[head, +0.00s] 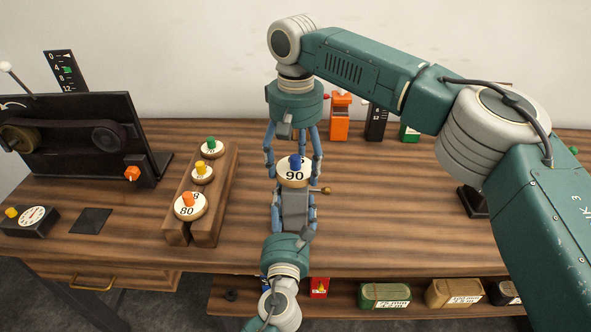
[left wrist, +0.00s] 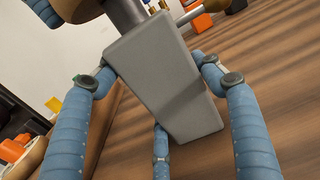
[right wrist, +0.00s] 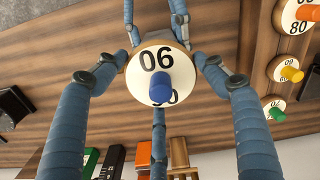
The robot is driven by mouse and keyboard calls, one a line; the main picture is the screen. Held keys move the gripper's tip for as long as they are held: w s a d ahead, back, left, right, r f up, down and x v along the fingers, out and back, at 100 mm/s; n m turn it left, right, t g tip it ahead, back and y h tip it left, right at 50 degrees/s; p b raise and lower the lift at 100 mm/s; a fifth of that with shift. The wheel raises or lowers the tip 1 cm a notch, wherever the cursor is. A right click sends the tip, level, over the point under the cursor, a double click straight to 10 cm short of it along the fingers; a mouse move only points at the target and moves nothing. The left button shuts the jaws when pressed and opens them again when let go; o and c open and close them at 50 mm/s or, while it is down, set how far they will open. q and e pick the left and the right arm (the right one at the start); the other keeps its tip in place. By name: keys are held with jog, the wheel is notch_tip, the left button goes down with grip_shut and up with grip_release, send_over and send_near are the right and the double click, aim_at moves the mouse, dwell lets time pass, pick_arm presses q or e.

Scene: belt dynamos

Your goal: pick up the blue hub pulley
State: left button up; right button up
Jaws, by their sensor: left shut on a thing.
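The blue hub pulley (head: 293,177) is a pale disc marked 90 with a blue hub. It sits on top of a grey block-like holder (head: 294,208) with a small brass-tipped handle. My left gripper (head: 293,199) is shut on that holder; the grey block fills the left wrist view (left wrist: 165,80) between the fingers. My right gripper (head: 293,172) points down over the pulley, its fingers spread around the disc. In the right wrist view the pulley (right wrist: 140,80) lies between the open fingers, with small gaps at the sides. The third fingertip is hidden behind the disc.
A wooden rack (head: 178,230) with orange, yellow and green hub pulleys stands left of my grippers. A black panel with belt wheels (head: 75,140) is farther left. Orange, black and green items (head: 340,118) stand at the back.

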aim_at(296, 156)
pick_arm(q)
jog(key=shift+d, duration=0.1)
pick_arm(e)
jog(key=c, duration=0.8)
jog(key=shift+r, duration=0.1)
jog(key=shift+c, duration=0.2)
pick_arm(q)
jog(key=shift+f, duration=0.1)
pick_arm(e)
notch_tip(296, 156, up, 10)
jog(key=shift+f, duration=0.1)
jog(key=shift+r, duration=2.25)
pick_arm(q)
jog(key=o, duration=2)
